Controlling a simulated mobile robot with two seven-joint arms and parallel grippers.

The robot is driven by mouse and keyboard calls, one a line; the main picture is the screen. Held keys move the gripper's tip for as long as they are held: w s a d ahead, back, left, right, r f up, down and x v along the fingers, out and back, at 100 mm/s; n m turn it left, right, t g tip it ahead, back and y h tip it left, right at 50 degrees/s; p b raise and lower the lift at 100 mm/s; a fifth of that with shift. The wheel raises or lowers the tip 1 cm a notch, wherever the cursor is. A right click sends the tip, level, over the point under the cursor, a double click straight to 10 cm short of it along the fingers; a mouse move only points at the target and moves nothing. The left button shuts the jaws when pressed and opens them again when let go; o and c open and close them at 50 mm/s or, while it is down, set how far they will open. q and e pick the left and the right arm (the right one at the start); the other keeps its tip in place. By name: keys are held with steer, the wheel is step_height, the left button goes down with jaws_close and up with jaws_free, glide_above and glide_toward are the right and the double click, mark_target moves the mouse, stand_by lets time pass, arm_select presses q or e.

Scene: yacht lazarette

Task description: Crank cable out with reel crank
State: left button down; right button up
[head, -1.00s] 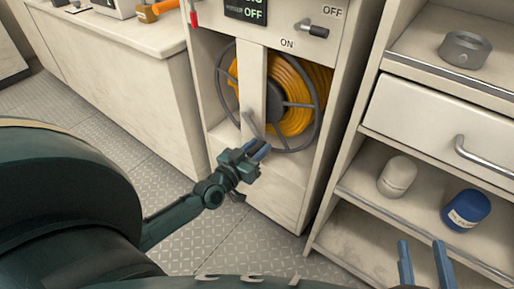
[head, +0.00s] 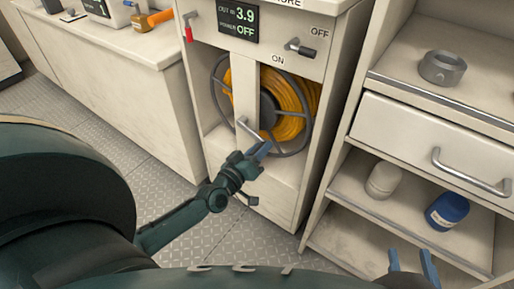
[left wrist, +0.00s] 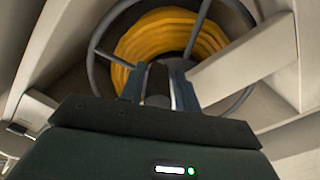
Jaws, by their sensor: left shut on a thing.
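The cable reel (head: 302,128) has a grey rim and orange cable (head: 290,95) wound on it, and sits in a white cabinet behind an upright post. A light metal crank arm (head: 247,130) runs from the post down to my left gripper (head: 262,148). In the left wrist view, my left gripper's fingers (left wrist: 160,90) close around a dark crank handle (left wrist: 157,78). The handle is mostly hidden in the head view. The display (head: 238,21) above reads OUT 3.9 and power OFF. My right gripper (head: 410,262) is open and empty at the lower right.
A switch lever (head: 300,47) between ON and OFF and a red lever (head: 188,30) are on the cabinet front. At right, shelves hold a grey ring (head: 443,67), a white jar (head: 384,180) and a blue jar (head: 447,211). A workbench (head: 120,55) stands at left. Floor before the cabinet is clear.

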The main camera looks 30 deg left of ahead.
arm_select(q)
steer(key=shift+d+r, duration=0.3)
steer(key=shift+r, duration=0.1)
steer(key=c, duration=1.2)
jaws_free()
steer(key=shift+c, duration=0.2)
steer(key=shift+a, duration=0.1)
arm_select(e)
steer(key=shift+d, duration=0.1)
arm_select(q)
steer(key=shift+s+a+f, duration=0.1)
steer(key=shift+s, duration=0.35)
steer(key=s+p, duration=0.2)
steer(key=s, duration=1)
steer(key=shift+a+p, duration=0.35)
steer(key=shift+a, duration=0.05)
arm_select(e)
steer(key=shift+s+d+m+g+h, duration=0.2)
steer(key=shift+d+m+g+h, duration=0.15)
steer(key=shift+m+g+h, duration=0.5)
steer(key=shift+n, duration=0.25)
